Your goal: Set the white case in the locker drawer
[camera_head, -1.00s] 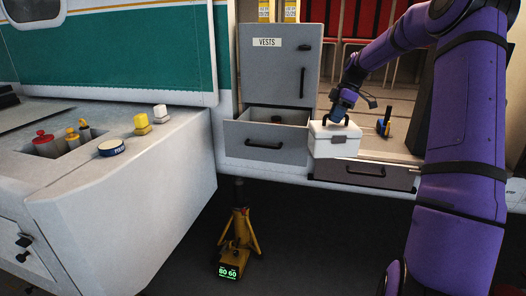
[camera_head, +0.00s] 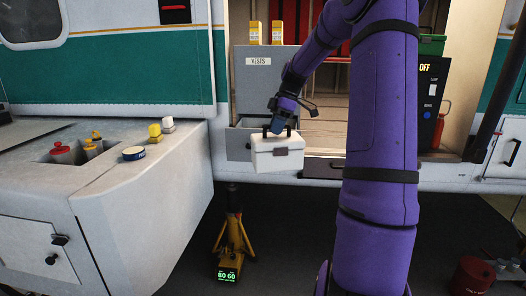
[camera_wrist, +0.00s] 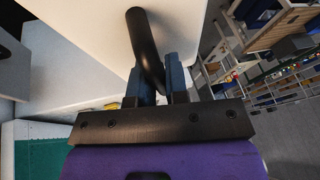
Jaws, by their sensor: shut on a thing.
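The white case (camera_head: 278,158), a box with a grey latch and dark top handle, hangs upright from my gripper (camera_head: 279,131). My gripper is shut on the handle. In the wrist view, its fingers (camera_wrist: 160,88) close around the black handle (camera_wrist: 145,45), with the white case (camera_wrist: 85,22) beyond. The grey locker (camera_head: 265,88), labelled VESTS, stands in the vehicle doorway. Its lower drawer (camera_head: 236,140) is pulled open. The case is in front of the drawer's right part and hides it; the drawer's inside is mostly hidden.
A white counter (camera_head: 120,185) with several coloured knobs juts out at the left. A yellow jack stand (camera_head: 234,240) stands below the doorway. A black panel reading OFF (camera_head: 428,100) and a red extinguisher (camera_head: 441,125) are at the right. A red can (camera_head: 473,275) is on the floor.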

